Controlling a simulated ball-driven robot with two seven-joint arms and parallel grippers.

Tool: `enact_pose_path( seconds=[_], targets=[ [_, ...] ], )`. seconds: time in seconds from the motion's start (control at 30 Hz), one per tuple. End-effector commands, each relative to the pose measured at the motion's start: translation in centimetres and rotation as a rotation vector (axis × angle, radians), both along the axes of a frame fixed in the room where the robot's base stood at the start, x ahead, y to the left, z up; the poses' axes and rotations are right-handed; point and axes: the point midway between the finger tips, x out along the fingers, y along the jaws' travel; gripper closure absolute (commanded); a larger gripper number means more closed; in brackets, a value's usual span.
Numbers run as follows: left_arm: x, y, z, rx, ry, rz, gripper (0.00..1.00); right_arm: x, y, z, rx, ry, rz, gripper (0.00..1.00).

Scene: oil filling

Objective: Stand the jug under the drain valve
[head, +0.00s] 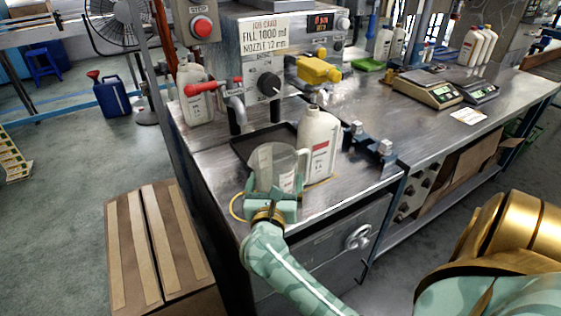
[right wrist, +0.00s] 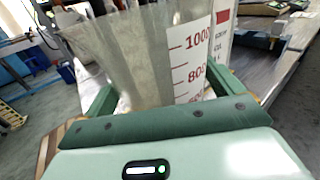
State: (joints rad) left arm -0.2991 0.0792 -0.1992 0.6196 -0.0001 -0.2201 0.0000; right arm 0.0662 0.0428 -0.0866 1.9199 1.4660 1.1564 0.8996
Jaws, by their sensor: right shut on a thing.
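The clear measuring jug (head: 272,162) is upright in my right gripper (head: 271,200), at the front left of the metal bench. In the right wrist view, the jug (right wrist: 150,60) stands between the fingers, with red marks on a white scale. I cannot tell whether its base touches the bench. The likely drain valve (head: 234,100), a grey bent pipe with a red lever, is behind and left of the jug, below the grey control box. The jug is apart from its outlet. My left gripper is not in view.
A white bottle (head: 319,140) stands close to the jug's right. A dark tray (head: 243,146) lies behind the jug. A yellow nozzle (head: 318,70) hangs above, and a blue-and-black fixture (head: 368,146) sits to the right. A yellow ring (head: 234,207) shows at the bench's front edge.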

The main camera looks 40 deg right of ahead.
Motion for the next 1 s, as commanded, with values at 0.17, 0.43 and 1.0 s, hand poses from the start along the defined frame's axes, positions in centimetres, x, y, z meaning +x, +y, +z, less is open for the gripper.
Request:
enact_pose_path(
  seconds=[0.17,0.43,1.0],
  targets=[
    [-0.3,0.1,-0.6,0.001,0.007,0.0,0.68,1.4,1.1,0.1,0.001,-0.004,0.0,0.33],
    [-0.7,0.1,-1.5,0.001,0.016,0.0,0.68,3.4,2.8,0.0,0.0,-0.004,0.001,0.33],
    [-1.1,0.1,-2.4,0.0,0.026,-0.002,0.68,5.3,4.4,-0.1,-0.001,-0.003,0.0,0.33]
  ],
)
